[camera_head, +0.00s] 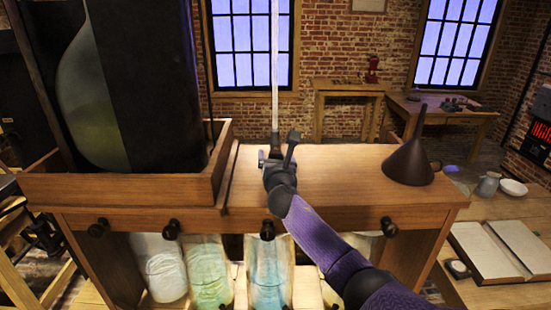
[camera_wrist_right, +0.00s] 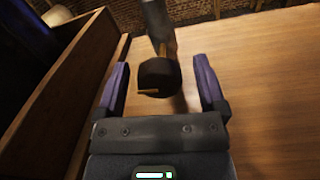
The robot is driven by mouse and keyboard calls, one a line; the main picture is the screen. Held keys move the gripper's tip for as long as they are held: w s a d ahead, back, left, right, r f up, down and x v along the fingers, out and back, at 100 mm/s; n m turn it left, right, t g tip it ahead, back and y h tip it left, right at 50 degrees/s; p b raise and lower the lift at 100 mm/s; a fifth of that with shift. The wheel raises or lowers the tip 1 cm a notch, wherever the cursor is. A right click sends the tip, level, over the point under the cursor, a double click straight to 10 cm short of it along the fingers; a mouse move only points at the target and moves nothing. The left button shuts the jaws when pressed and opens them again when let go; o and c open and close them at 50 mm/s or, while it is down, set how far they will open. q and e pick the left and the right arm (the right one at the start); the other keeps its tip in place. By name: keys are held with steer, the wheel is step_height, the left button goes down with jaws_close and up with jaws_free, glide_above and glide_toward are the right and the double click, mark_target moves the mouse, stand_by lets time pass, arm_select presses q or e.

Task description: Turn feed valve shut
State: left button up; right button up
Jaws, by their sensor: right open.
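The feed valve shows in the right wrist view as a dark round knob (camera_wrist_right: 160,76) with a small brass-coloured pointer toward the left, below a grey upright pipe (camera_wrist_right: 155,22). My right gripper (camera_wrist_right: 162,88) is open, its two purple fingers on either side of the knob with gaps visible on both sides. In the head view my right gripper (camera_head: 276,160) is at the foot of the clear upright tube (camera_head: 275,60), above the wooden cabinet top, and largely hides the valve. My left gripper is not in view.
A large dark vessel (camera_head: 150,80) stands in a wooden tray (camera_head: 120,190) on the left. A dark funnel (camera_head: 409,162) stands on the cabinet top (camera_head: 340,170) to the right. Jars, including a blue one (camera_head: 268,275), stand beneath dark front taps. An open book (camera_head: 500,250) lies on the right.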

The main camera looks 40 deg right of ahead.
steer(key=shift+w+d, duration=0.2)
steer(key=shift+w, duration=0.15)
jaws_close()
